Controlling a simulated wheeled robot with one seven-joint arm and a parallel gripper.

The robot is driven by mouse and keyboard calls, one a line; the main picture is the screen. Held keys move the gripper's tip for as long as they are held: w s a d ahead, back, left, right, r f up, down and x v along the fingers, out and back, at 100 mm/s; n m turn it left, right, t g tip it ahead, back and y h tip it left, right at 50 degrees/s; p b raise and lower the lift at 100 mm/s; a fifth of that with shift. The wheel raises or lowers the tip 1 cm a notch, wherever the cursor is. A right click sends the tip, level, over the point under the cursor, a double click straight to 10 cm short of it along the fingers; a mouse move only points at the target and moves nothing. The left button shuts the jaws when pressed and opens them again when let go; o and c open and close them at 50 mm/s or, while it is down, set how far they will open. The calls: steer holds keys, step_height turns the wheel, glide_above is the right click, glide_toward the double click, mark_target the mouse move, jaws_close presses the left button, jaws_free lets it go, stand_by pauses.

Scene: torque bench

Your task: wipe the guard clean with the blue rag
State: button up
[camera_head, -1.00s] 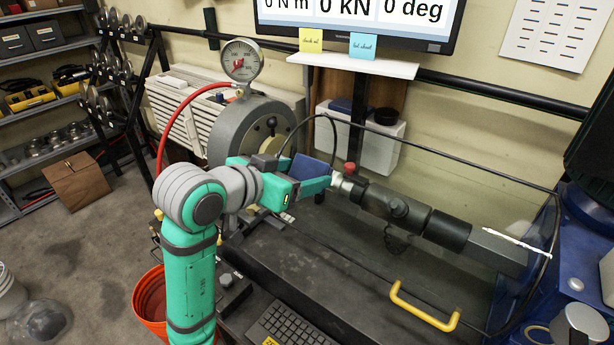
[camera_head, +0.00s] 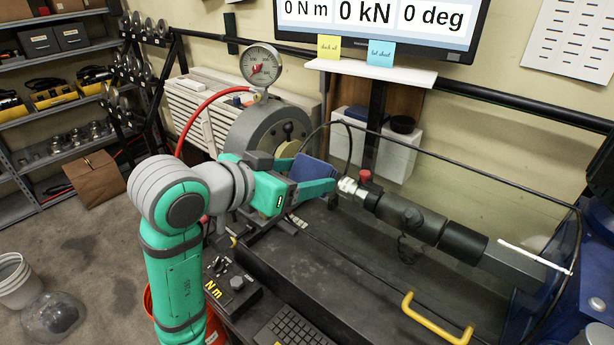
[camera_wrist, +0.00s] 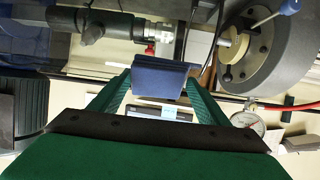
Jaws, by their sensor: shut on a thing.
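My gripper (camera_head: 318,182) is shut on the blue rag (camera_head: 311,169), which is a folded dark blue pad. In the wrist view the rag (camera_wrist: 159,78) sits squarely between the two green fingertips. The guard is a clear panel with a thin dark rim and a yellow handle (camera_head: 436,318) at its lower edge. It spans the bench bed to the right of my gripper. A white streak (camera_head: 535,257) shows toward its right end. The rag appears at the guard's left end; whether it touches the panel I cannot tell.
A dark shaft assembly (camera_head: 410,218) with a red cap lies behind the guard. A round grey housing with a gauge (camera_head: 261,65) and red hose stands behind my arm. A monitor (camera_head: 380,25) hangs above. A keyboard (camera_head: 290,328) and control box (camera_head: 230,285) are in front.

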steer(key=shift+s+a+r, duration=0.1)
steer(key=shift+s, duration=0.05)
steer(key=shift+s+a+r, duration=0.65)
steer(key=shift+s+r, duration=0.25)
steer(key=shift+r, duration=0.05)
